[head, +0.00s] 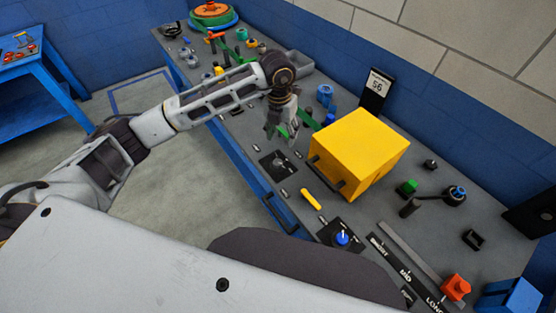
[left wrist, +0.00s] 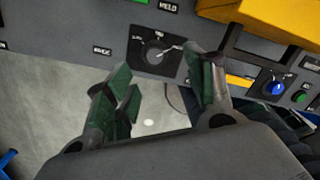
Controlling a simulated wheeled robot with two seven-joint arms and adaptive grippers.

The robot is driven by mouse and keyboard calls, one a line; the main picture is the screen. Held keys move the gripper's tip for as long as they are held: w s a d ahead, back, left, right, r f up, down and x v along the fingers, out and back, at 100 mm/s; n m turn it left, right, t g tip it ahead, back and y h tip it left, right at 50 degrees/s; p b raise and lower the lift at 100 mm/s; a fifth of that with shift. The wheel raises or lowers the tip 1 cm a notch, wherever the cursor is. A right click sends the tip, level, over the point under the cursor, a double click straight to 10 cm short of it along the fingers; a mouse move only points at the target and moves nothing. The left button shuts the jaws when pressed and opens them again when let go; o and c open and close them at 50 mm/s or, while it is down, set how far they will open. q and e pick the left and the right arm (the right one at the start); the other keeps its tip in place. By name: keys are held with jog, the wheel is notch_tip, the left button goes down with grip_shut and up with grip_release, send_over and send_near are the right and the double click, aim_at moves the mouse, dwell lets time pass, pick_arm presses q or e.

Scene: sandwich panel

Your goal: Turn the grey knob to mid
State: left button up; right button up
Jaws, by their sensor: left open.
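The grey knob (head: 278,162) sits on a small dark plate near the front edge of the grey bench. In the left wrist view the knob (left wrist: 155,55) shows just beyond my fingers, with small labels on its plate; a pale pointer seems to reach to the right. The labels are too small to read surely. My left gripper (head: 283,128) is above the bench, a little behind the knob in the head view. Its green-padded fingers are apart and empty in the left wrist view (left wrist: 165,68), and it appears clear of the knob. My right gripper is not seen.
A yellow box (head: 360,150) stands right of the knob.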

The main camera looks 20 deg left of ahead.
aim_at(278, 162)
pick_arm(q)
jog(key=shift+s+a+n+g+y, duration=0.3)
jog(key=shift+s+a+n, duration=0.2)
jog(key=shift+n, duration=0.2)
jog(key=shift+f, duration=0.15)
jog(key=shift+f+p, duration=1)
jog(key=shift+f, duration=5.8)
jog(key=shift+c, duration=0.2)
jog(key=c, duration=1)
